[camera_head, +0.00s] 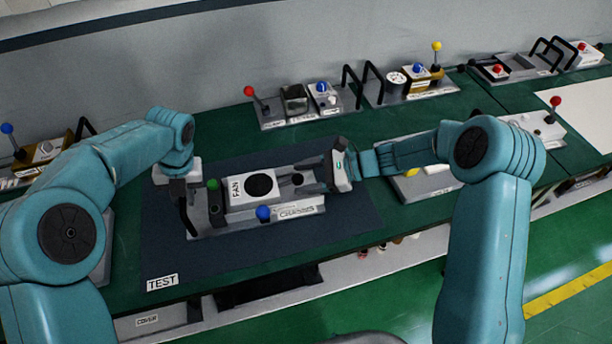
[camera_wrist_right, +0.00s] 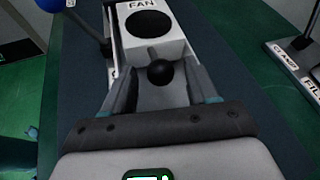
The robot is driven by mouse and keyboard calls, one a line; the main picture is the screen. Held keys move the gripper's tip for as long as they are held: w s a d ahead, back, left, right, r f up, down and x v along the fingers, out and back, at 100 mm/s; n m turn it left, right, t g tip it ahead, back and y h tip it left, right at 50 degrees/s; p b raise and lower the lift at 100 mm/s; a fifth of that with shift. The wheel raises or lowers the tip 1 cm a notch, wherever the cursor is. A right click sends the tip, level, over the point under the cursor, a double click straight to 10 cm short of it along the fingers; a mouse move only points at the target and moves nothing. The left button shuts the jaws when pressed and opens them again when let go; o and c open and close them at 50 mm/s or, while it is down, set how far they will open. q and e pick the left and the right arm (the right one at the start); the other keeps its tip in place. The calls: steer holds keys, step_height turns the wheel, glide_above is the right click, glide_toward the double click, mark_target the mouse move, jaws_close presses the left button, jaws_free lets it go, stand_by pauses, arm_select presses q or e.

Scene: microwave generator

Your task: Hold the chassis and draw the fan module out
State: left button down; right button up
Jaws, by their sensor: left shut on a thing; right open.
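The light grey chassis (camera_head: 308,209) lies on the dark mat. The white fan module (camera_head: 238,197) with a black round fan sits in it; it also shows at the top of the right wrist view (camera_wrist_right: 148,45). A dark ball knob (camera_wrist_right: 160,72) sticks out from the module on a short stem. My left gripper (camera_head: 182,184) is shut on the chassis's black handle (camera_head: 187,217) at its left end; the fingertips are partly hidden. My right gripper (camera_wrist_right: 160,82) is open, one finger on each side of the knob, with visible gaps.
A blue knob (camera_head: 263,212) and a green knob (camera_head: 212,184) stand on the chassis near the fan module. The mat (camera_head: 345,222) is clear in front. Other units with levers and handles (camera_head: 300,110) stand along the back of the green bench.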

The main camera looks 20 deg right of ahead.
arm_select(q)
steer(key=shift+f, duration=0.15)
arm_select(e)
jaws_close()
steer(key=d, duration=0.7)
steer(key=shift+s+d, duration=0.15)
arm_select(q)
steer(key=shift+a, duration=0.1)
arm_select(e)
steer(key=shift+d, duration=0.35)
jaws_free()
steer(key=shift+d, duration=0.1)
steer(key=v, duration=1.2)
